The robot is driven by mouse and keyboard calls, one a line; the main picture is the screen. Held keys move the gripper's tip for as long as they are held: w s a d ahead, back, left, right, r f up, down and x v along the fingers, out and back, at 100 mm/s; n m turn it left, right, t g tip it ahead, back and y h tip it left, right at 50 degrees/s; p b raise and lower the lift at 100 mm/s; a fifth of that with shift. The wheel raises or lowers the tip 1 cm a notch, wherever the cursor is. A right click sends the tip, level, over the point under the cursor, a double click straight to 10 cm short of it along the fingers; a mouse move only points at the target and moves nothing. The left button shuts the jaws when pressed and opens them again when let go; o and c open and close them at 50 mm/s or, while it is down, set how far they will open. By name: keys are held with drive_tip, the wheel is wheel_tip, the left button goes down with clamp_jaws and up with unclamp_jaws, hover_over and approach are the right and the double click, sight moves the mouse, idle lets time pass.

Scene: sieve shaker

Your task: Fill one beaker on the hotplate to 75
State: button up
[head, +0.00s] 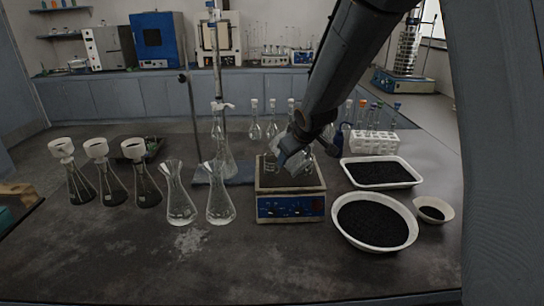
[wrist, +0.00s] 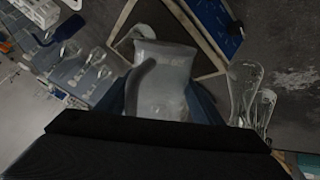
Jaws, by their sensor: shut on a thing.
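The hotplate (head: 290,207) stands in the middle of the bench, with a blue control panel at its front. My gripper (head: 293,158) is above its plate, seen from behind my arm. In the wrist view my gripper (wrist: 163,95) is shut on a clear glass beaker (wrist: 160,82) between its fingers. A second glass beaker (wrist: 131,38) shows beyond it, over the hotplate's corner. In the head view a glass beaker (head: 270,167) shows at the left of my gripper. Fill levels cannot be read, and my arm hides part of the plate.
Two clear flasks (head: 219,198) stand left of the hotplate, with several funnel-topped flasks (head: 145,185) farther left. A burette stand (head: 222,172) is behind. At right are a round dish (head: 341,232) and tray (head: 350,176) of black grains, and a tube rack (head: 374,145). The front bench is clear.

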sight(303, 170)
drive_tip(key=shift+w+r+g+h+p, duration=0.1)
drive_tip(key=shift+r+g+h+p, duration=0.25)
drive_tip(key=shift+p, duration=0.4)
idle(1.9)
